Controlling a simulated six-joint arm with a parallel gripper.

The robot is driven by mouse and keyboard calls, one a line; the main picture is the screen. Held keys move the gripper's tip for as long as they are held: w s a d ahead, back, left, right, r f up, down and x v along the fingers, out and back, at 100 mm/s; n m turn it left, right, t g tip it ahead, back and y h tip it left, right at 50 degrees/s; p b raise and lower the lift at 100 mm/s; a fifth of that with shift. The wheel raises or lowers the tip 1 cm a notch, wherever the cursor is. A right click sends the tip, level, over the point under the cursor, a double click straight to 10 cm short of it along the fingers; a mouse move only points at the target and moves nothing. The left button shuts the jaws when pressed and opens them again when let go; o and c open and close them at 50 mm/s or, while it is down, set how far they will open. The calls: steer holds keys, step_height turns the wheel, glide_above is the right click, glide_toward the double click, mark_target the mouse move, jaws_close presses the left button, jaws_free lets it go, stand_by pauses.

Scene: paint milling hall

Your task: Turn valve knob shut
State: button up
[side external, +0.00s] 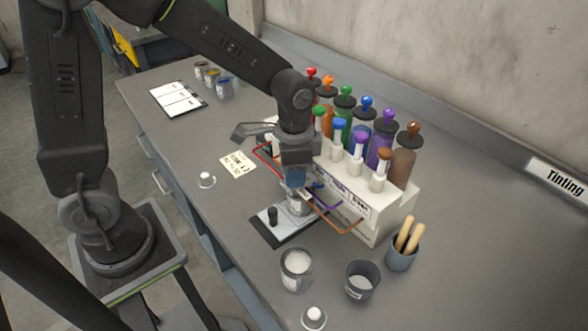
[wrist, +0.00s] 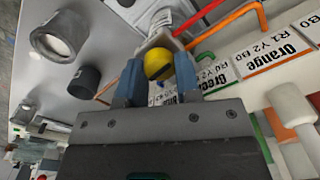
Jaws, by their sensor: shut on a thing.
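My gripper (wrist: 159,78) has its two blue-padded fingers on either side of a round yellow knob (wrist: 159,64) with a dark mark on its face, and is shut on it. In the side view my gripper (side external: 295,178) is low at the front of the white dispenser (side external: 375,222), and the yellow knob cannot be seen there. Just past the knob in the wrist view is a pale can (wrist: 160,22). In the side view a can (side external: 299,206) stands on a dark-edged plate (side external: 268,236) under my gripper. The dispenser carries colored tanks with knobbed lids.
Red, purple and orange pipes (side external: 337,222) run close around my gripper. A recipe card (side external: 238,165) and clipboard (side external: 178,97) lie left.

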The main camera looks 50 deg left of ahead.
steer(key=shift+m, duration=0.6)
steer(key=o, duration=0.9)
steer(key=shift+o, duration=0.2)
step_height(320, 180, up, 14)
steer(key=shift+f, duration=0.1)
steer(key=s+a+n+t, duration=0.2)
steer(key=s+n, duration=0.1)
steer(key=s, duration=0.3)
steer(key=s+a+n+t, duration=0.3)
steer(key=s+n, duration=0.1)
steer(key=s, duration=0.3)
steer(key=shift+f+n+t, duration=0.15)
steer(key=shift+n+t, duration=0.15)
